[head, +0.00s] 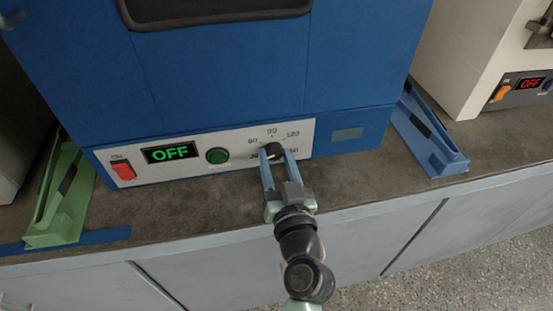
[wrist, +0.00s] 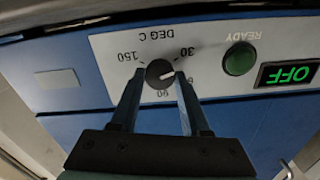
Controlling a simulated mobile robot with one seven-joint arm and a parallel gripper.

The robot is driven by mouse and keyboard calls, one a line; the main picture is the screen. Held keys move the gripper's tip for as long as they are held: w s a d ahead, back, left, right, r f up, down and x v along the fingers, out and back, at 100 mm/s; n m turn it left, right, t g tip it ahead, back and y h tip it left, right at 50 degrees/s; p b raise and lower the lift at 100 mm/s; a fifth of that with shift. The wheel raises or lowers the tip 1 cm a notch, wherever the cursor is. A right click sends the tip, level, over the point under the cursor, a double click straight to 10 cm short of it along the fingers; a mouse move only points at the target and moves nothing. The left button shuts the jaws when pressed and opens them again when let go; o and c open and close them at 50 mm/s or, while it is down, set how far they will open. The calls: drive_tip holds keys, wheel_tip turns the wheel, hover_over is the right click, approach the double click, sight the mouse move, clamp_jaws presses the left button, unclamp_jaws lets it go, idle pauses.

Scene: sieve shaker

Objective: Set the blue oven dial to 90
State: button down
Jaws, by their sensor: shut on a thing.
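The blue oven (head: 250,70) stands on the counter, with a pale control panel along its lower front. Its black dial (head: 274,148) sits on the right half of the panel, inside a printed ring of numbers. My gripper (head: 277,155) is shut on the dial, one finger on each side. In the wrist view, which is upside down, the dial (wrist: 159,72) shows between the fingertips. A pale pointer mark on it seems to face right, between the 30 and 60 marks. The 90 is readable below the dial there; the 120 is hidden behind a finger.
The panel also has a red switch (head: 124,171), a green display (head: 170,152) reading OFF and a green READY button (head: 217,156). A green tray (head: 62,195) lies left of the oven and a blue tray (head: 428,135) right. A white oven (head: 480,50) stands farther right.

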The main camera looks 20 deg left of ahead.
drive_tip(key=m, duration=0.5)
drive_tip(key=shift+m, duration=0.3)
drive_tip(key=m+p, duration=0.1)
drive_tip(key=m, duration=0.4)
drive_tip(key=shift+p, duration=0.35)
drive_tip(key=m+p, duration=0.2)
drive_tip(key=m, duration=0.3)
drive_tip(key=shift+r+m, duration=0.1)
drive_tip(key=shift+m, duration=0.3)
drive_tip(key=m+p, duration=0.1)
drive_tip(key=m, duration=0.4)
drive_tip(key=shift+p, duration=0.4)
drive_tip(key=shift+c, duration=1.9)
unclamp_jaws()
drive_tip(key=v, duration=1.3)
drive_tip(key=shift+b, duration=0.45)
